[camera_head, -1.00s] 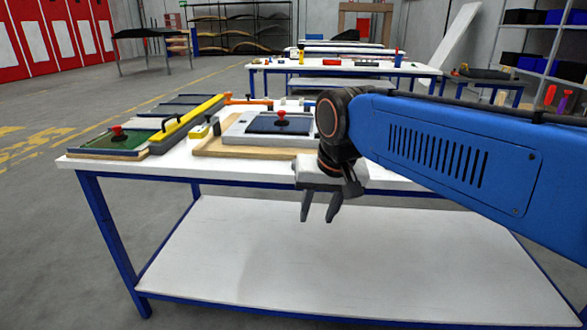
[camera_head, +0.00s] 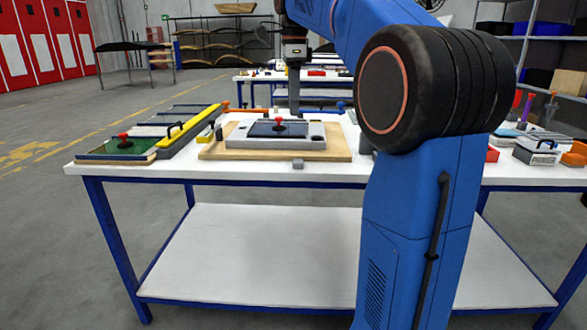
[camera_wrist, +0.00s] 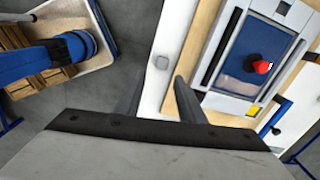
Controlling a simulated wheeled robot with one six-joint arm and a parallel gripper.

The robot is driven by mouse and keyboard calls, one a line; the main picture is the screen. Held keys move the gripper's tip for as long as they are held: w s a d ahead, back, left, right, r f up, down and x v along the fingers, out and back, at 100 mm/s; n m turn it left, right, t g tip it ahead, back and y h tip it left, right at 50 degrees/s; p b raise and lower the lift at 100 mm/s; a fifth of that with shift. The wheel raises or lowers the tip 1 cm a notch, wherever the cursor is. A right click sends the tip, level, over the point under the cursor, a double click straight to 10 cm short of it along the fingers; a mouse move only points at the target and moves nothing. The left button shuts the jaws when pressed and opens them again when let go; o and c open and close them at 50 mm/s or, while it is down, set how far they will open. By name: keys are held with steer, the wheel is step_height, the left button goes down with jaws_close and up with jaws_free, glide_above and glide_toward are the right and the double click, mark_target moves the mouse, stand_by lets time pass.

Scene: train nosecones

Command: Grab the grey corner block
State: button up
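The grey corner block (camera_head: 298,163) is a small grey piece at the front edge of the white table, just in front of the wooden board. It also shows in the wrist view as a small rounded square (camera_wrist: 163,63) on the white tabletop, by the left fingertip. My gripper (camera_head: 294,108) points down and is raised above the block and the table. In the wrist view my gripper (camera_wrist: 169,74) has its two fingers apart with nothing held between them.
A wooden board (camera_head: 214,153) carries a grey frame (camera_head: 240,142) with a dark blue panel and a red knob (camera_head: 278,124). A green panel (camera_head: 122,148) and a yellow bar (camera_head: 190,125) lie at left. Red and orange items stand at right. The tabletop's front strip is mostly clear.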

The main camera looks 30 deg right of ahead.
steer(key=w+m, duration=0.1)
glide_toward(294, 161)
steer(key=shift+m, duration=0.3)
steer(key=f, duration=0.8)
steer(key=shift+w+d+f, duration=0.1)
steer(key=shift+w, duration=0.25)
steer(key=c, duration=0.8)
